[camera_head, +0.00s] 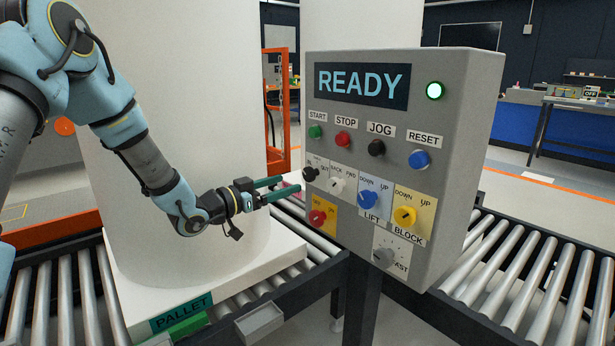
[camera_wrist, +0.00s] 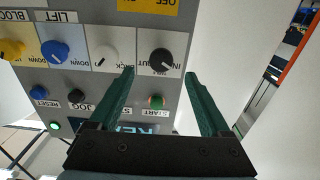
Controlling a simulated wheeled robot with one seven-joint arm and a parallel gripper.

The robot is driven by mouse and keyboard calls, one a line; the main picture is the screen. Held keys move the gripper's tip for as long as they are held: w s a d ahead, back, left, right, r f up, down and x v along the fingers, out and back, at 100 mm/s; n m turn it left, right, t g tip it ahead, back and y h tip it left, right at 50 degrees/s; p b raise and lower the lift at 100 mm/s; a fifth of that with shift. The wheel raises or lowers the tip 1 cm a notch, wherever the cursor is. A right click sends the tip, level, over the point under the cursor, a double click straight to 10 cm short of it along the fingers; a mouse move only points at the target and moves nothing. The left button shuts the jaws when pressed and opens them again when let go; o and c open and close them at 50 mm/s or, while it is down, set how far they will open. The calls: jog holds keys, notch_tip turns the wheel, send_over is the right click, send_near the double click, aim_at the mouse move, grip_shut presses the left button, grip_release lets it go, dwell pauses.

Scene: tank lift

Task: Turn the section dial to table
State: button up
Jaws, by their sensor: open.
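The control panel (camera_head: 450,130) carries several dials. The black dial (camera_head: 310,174) at the left of the dial row has the labels IN and OUT, with a small unreadable label between them; no section label is legible. In the wrist view, upside down, this black dial (camera_wrist: 162,61) appears between the fingertips, its pale mark seeming to point toward IN. My gripper (camera_head: 291,188) is open and empty, just left of the panel; it also shows in the wrist view (camera_wrist: 160,73). The fingers look apart from the dial, but the exact gap is unclear.
A white dial (camera_head: 337,185), blue lift dial (camera_head: 368,198) and red dial (camera_head: 317,217) sit close by. The green start button (camera_head: 315,131) is above the black dial. A large white tank (camera_head: 180,90) on a pallet stands at left. Roller conveyors (camera_head: 520,260) run below.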

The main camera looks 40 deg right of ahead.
aim_at(306, 177)
jog(key=d+p, duration=0.2)
jog(key=d, duration=0.6)
jog(key=shift+s+d, duration=0.15)
jog(key=shift+d, duration=0.15)
jog(key=shift+c, duration=0.2)
grip_shut()
